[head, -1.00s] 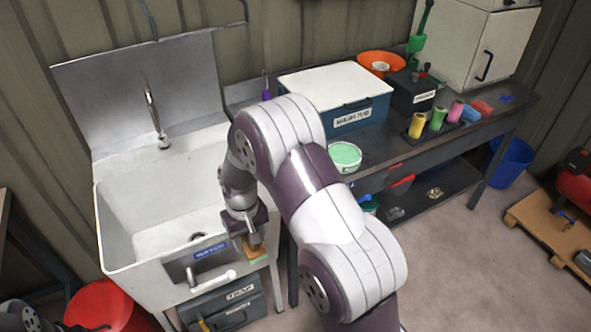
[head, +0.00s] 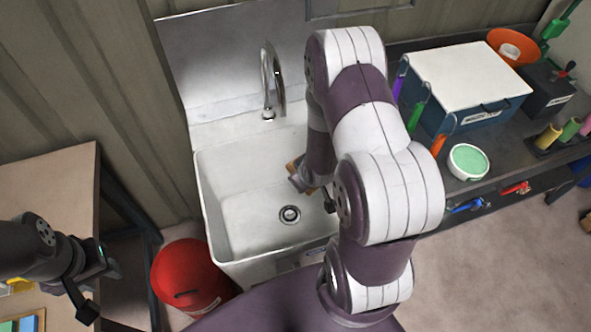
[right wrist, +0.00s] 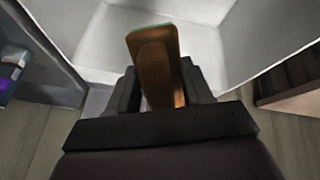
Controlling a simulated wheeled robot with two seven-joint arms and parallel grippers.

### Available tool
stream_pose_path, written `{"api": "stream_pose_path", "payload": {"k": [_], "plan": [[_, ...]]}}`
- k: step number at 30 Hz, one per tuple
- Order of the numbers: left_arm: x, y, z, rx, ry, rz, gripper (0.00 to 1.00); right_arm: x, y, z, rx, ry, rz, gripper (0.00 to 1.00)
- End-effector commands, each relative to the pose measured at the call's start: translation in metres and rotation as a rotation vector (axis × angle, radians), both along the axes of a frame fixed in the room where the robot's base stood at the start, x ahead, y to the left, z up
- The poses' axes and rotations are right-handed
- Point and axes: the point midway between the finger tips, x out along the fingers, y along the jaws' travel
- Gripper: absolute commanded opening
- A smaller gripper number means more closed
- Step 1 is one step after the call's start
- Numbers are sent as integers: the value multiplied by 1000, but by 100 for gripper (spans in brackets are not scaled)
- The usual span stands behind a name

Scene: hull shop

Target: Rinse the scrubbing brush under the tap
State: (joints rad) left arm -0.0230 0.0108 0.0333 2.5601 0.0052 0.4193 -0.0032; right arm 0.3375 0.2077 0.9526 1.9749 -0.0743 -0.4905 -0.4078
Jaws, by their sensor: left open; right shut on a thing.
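The scrubbing brush (head: 291,166) shows a small brown wooden part over the white sink basin (head: 240,215), mostly hidden behind my right arm. My right gripper (head: 305,182) is shut on it. The right wrist view shows the brush's brown block (right wrist: 155,62) upright between the jaws (right wrist: 160,88), with a thin green line along its top edge. The curved metal tap (head: 271,80) stands at the back of the sink, behind and left of the brush. I cannot see any water running. My left gripper (head: 101,287) is open and empty at the lower left.
A wooden table (head: 50,190) stands at the left, near my left arm. A red bucket (head: 190,275) is on the floor left of the sink. A dark bench at the right holds a blue tub with a white lid (head: 465,75) and a green-filled bowl (head: 468,161).

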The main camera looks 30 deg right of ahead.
Motion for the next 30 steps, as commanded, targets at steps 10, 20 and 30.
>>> {"api": "stream_pose_path", "payload": {"k": [10,20,30], "plan": [[0,0,-17,0,0,0,43,42,-10,-12,-1,-3,0,22],[0,0,-32,0,0,0,43,85,-20,-21,0,-2,1,22],[0,0,-43,0,0,0,43,123,-29,-27,1,0,0,22]]}}
